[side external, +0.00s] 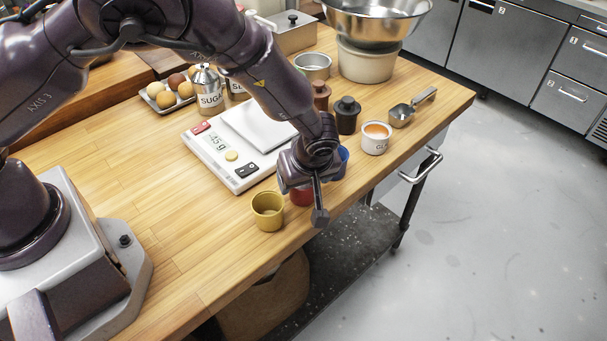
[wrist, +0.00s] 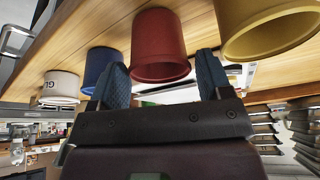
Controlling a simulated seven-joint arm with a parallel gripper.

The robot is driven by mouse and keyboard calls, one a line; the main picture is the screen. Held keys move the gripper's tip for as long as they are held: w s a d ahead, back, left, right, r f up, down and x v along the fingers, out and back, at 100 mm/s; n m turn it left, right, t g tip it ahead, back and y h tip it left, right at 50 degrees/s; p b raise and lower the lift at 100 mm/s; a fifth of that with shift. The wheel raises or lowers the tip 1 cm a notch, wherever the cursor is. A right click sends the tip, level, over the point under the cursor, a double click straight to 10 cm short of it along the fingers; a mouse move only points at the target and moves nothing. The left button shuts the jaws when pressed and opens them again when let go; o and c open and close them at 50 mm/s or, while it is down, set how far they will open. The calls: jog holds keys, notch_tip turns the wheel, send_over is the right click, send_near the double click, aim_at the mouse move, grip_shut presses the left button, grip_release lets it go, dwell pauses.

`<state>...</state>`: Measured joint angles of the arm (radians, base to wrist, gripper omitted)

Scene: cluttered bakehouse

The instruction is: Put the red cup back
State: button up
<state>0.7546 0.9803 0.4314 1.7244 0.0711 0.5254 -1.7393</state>
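The red cup (side external: 300,196) stands on the wooden table near its front edge, partly hidden behind my gripper (side external: 316,198) in the side view. In the wrist view, which looks upside down, the red cup (wrist: 158,42) shows ahead of and between my gripper's two blue-padded fingers (wrist: 162,72). The fingers are apart, with nothing seen clamped between them; I cannot tell whether either touches the cup. A yellow cup (side external: 268,211) stands to the red cup's left, and a blue cup (side external: 342,162) to its right, partly hidden by my arm.
A scale (side external: 222,152) lies behind the cups. A white glaze cup (side external: 375,140), a metal scoop (side external: 400,116), a dark jar (side external: 347,115) and a sugar tin (side external: 208,92) stand farther back. The table left of the yellow cup is clear.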

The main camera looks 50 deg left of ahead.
jog(key=v, duration=1.2)
jog(key=s+a+r+m+h, duration=0.25)
jog(key=s+a+r, duration=0.2)
jog(key=r, duration=0.25)
jog(key=s+a+r+m+h, duration=0.2)
jog(key=s+a+r+m, duration=0.1)
jog(key=a+r, duration=0.3)
jog(key=s+a+r+m+t, duration=0.3)
jog(key=s+a+r+m, duration=0.2)
jog(key=s+m, duration=0.3)
jog(key=s+r, duration=0.1)
jog(key=s, duration=0.3)
jog(key=shift+r+t, duration=0.4)
